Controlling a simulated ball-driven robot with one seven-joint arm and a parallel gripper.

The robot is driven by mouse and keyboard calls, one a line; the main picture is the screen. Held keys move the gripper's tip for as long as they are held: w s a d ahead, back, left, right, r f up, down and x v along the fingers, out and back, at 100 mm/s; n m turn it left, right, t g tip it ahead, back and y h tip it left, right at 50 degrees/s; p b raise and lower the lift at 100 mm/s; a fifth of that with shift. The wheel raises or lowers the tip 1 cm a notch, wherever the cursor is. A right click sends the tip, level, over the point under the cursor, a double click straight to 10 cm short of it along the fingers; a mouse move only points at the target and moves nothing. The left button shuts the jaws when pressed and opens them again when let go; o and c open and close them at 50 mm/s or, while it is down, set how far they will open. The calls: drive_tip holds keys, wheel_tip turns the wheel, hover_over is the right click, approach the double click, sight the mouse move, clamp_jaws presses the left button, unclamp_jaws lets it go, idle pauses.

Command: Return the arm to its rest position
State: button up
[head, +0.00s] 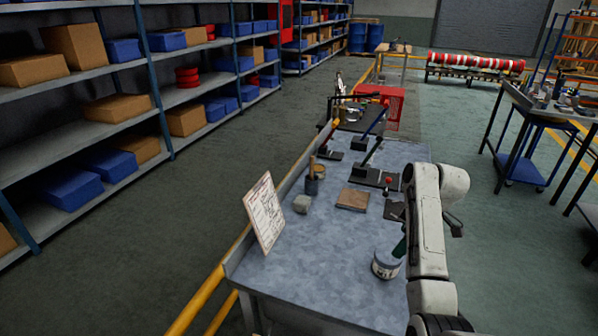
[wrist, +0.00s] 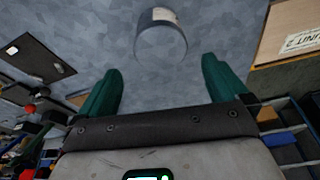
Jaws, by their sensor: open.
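My arm (head: 427,220) reaches over the right side of the grey workbench (head: 320,270) in the head view, bent at a white joint and pointing down. My gripper (wrist: 162,65) has two green fingers spread wide apart in the wrist view, with nothing between them. A green finger (head: 401,247) also shows in the head view, just above a small grey can with a pale label (head: 386,266). In the wrist view the can (wrist: 161,38) stands beyond the fingertips, apart from them. The rest of the gripper is hidden behind my arm in the head view.
A clipboard sheet (head: 264,212) leans at the bench's left edge. A brush pot (head: 315,180), a brown block (head: 352,199) and lever tools (head: 375,177) stand farther back. Shelves (head: 80,120) line the left.

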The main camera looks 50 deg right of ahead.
drive_tip(key=w+a+f+m+t+h, duration=0.1)
drive_tip(key=a+f, duration=0.2)
drive_tip(key=a, duration=1.2)
drive_tip(key=w+a+f+m, duration=0.1)
drive_tip(key=w+a+f, duration=0.1)
drive_tip(key=a, duration=1.3)
drive_tip(key=s+a+r+t, duration=0.1)
drive_tip(key=s+a+r, duration=0.1)
drive_tip(key=s+a, duration=0.45)
drive_tip(key=s+f+m+g, duration=0.1)
drive_tip(key=s+f+g, duration=0.2)
drive_tip(key=s+f, duration=0.4)
drive_tip(key=shift+s+a+g+b, duration=0.2)
drive_tip(key=shift+g+b, duration=0.1)
drive_tip(key=shift+b, duration=0.15)
